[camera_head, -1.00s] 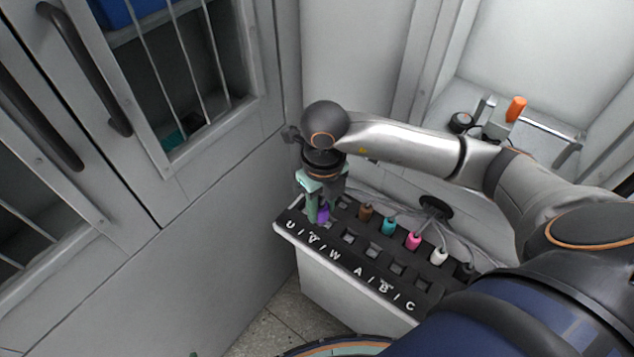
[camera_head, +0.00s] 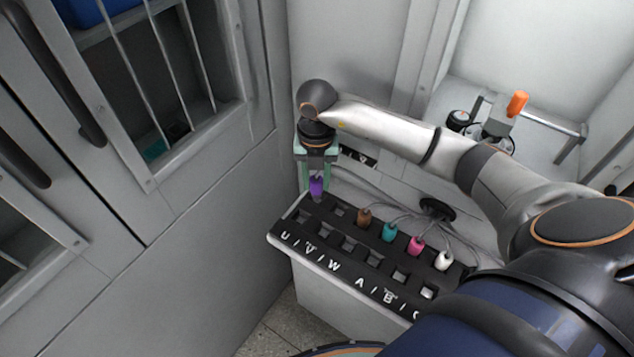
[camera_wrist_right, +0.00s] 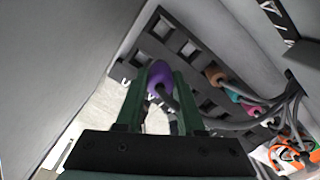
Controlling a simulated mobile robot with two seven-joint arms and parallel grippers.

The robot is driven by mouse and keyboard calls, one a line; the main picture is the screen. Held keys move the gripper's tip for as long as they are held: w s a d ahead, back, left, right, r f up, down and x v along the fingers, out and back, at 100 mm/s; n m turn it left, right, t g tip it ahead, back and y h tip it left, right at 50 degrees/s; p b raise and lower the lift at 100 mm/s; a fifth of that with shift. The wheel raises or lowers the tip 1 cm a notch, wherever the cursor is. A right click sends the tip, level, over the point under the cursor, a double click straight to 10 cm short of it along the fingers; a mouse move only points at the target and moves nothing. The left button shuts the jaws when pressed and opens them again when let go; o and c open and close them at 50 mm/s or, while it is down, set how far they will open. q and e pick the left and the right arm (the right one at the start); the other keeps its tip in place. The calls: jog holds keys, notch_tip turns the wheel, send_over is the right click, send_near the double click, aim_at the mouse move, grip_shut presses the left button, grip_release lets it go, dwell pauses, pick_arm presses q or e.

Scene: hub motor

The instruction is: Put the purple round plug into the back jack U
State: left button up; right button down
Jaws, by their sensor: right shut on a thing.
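The purple round plug (camera_head: 316,186) is held between the fingers of my right gripper (camera_head: 317,180). It is upright over the back left corner of the black jack panel (camera_head: 285,236), by the back jack at the U end. Whether its tip is in that jack or just above it, I cannot tell. In the right wrist view the purple plug (camera_wrist_right: 160,75) sits between the two green fingers, with its cable trailing down. The front jack at the U end (camera_head: 303,215) is empty. My left gripper is not in view.
Brown (camera_head: 364,217), teal (camera_head: 389,232), pink (camera_head: 415,245) and white (camera_head: 443,260) plugs stand in the back row, their cables running behind to a black outlet (camera_head: 437,209). Grey cabinet doors (camera_head: 190,200) stand close on the left. An orange-handled device (camera_head: 516,103) is at the back right.

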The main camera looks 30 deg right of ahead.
aim_at(317, 180)
jog(key=f+b, duration=0.1)
jog(key=w+d+f+b, duration=0.1)
jog(key=w+f+b, duration=0.1)
jog(key=f, duration=0.1)
jog(key=shift+w+d, duration=0.1)
jog(key=shift+d, duration=0.2)
jog(key=shift+w+d+f+b, duration=0.15)
jog(key=shift+w+d+b, duration=0.1)
jog(key=shift+b, duration=0.25)
jog(key=shift+w+f+b, duration=0.15)
jog(key=shift+f+b, duration=0.15)
jog(key=shift+b, duration=0.1)
jog(key=f+b, duration=0.3)
jog(key=shift+w+d+f, duration=0.1)
jog(key=shift+w+d, duration=0.1)
jog(key=shift+f, duration=0.15)
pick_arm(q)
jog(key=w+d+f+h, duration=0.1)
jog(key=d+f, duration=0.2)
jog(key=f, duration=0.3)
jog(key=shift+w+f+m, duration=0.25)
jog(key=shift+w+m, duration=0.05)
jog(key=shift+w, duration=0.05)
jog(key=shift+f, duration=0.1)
